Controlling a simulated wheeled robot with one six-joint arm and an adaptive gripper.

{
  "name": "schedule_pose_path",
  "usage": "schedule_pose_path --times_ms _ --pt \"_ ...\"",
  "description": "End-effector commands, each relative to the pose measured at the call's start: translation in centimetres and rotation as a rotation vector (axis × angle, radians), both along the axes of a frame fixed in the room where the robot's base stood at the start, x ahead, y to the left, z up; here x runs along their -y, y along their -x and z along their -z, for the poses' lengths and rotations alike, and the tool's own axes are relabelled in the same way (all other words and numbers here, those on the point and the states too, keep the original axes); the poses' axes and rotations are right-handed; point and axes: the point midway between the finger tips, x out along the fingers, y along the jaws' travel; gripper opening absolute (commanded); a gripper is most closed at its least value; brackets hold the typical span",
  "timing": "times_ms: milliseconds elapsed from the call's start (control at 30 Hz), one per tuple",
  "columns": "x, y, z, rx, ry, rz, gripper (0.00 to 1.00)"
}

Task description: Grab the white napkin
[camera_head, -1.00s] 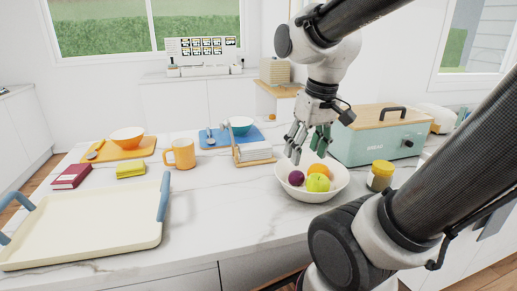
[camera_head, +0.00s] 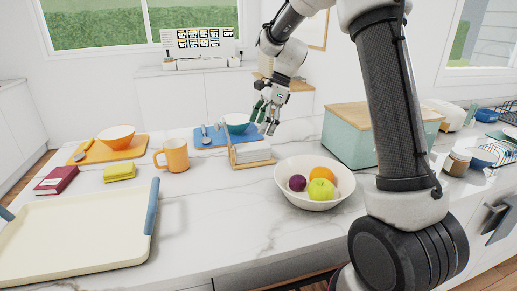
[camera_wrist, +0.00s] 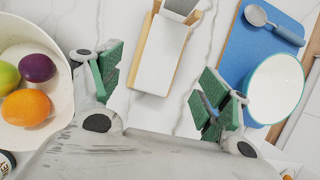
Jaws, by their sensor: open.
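The white napkins (camera_head: 252,151) lie as a stack in a wooden holder (camera_head: 232,150) on the marble counter, between the blue mat and the fruit bowl. In the wrist view the white napkin (camera_wrist: 160,62) lies between wooden rails, roughly between my fingers and beyond them. My gripper (camera_head: 266,116) is open and empty, above and slightly behind the holder. Its green-padded fingers are spread apart in the wrist view (camera_wrist: 158,88). No contact with the napkins shows.
A white bowl (camera_head: 288,190) with fruit stands to the right of the napkins. A teal bowl (camera_head: 238,124) and spoon rest on a blue mat (camera_head: 211,141) behind. An orange mug (camera_head: 176,155) stands left, a cream tray (camera_head: 80,239) front left, and a teal box (camera_head: 347,142) right.

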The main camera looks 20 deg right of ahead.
Motion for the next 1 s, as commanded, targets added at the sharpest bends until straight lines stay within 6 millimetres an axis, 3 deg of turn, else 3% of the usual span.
schedule_pose_path --times_ms 167,600,867,1000 --pt "-0.5 0.1 1.3 -0.023 0.001 0.045 0.77" --pt "-2.6 -0.3 6.9 -0.02 0.002 0.041 0.77" --pt "-2.8 -0.3 7.3 -0.017 0.003 0.042 0.77" --pt "-2.7 -0.3 7.3 -0.018 0.003 0.041 0.55"
